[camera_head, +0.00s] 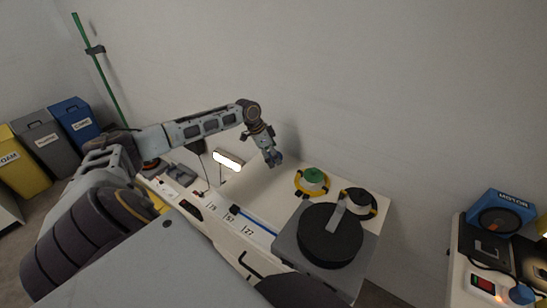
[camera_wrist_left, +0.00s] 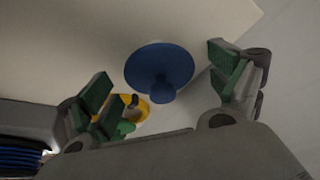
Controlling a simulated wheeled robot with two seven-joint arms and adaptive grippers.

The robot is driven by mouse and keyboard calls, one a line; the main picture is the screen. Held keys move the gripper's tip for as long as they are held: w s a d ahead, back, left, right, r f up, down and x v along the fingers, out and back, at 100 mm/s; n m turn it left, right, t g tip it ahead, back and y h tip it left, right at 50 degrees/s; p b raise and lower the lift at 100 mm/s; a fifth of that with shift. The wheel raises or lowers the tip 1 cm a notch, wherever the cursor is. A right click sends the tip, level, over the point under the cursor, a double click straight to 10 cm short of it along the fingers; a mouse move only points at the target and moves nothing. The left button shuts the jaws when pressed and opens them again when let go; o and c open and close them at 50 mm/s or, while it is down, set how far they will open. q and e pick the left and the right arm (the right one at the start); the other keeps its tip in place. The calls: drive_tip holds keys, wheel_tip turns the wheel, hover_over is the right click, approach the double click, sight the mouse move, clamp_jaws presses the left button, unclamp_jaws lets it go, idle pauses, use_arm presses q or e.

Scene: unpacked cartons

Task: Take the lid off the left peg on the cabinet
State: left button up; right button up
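A round blue lid with a small knob (camera_wrist_left: 160,66) shows in the left wrist view, between the fingertips and apart from both pads. My left gripper (camera_head: 273,158) hangs over the back of the white cabinet (camera_head: 262,212) in the head view. In the left wrist view its green-padded fingers (camera_wrist_left: 163,88) are spread wide, so it is open. I cannot make out the lid in the head view, where the gripper is. The peg is hidden. My right gripper is not in view.
A green and yellow spool (camera_head: 314,176) stands right of my left gripper. A black and yellow spool (camera_head: 359,201) and a large black disc (camera_head: 330,235) on a grey base are further right. Bins (camera_head: 75,121) stand at far left. A wall rises behind the cabinet.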

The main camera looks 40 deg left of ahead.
use_arm(q)
drive_tip(key=c, duration=0.9)
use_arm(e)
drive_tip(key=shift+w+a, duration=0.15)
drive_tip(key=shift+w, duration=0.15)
use_arm(q)
drive_tip(key=shift+o, duration=0.2)
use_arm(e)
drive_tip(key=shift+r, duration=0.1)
use_arm(q)
drive_tip(key=shift+r, duration=0.55)
wheel_tip(320, 180, up, 8)
drive_tip(key=shift+f+p, duration=0.15)
drive_tip(key=shift+p, duration=0.5)
drive_tip(key=shift+r, duration=0.65)
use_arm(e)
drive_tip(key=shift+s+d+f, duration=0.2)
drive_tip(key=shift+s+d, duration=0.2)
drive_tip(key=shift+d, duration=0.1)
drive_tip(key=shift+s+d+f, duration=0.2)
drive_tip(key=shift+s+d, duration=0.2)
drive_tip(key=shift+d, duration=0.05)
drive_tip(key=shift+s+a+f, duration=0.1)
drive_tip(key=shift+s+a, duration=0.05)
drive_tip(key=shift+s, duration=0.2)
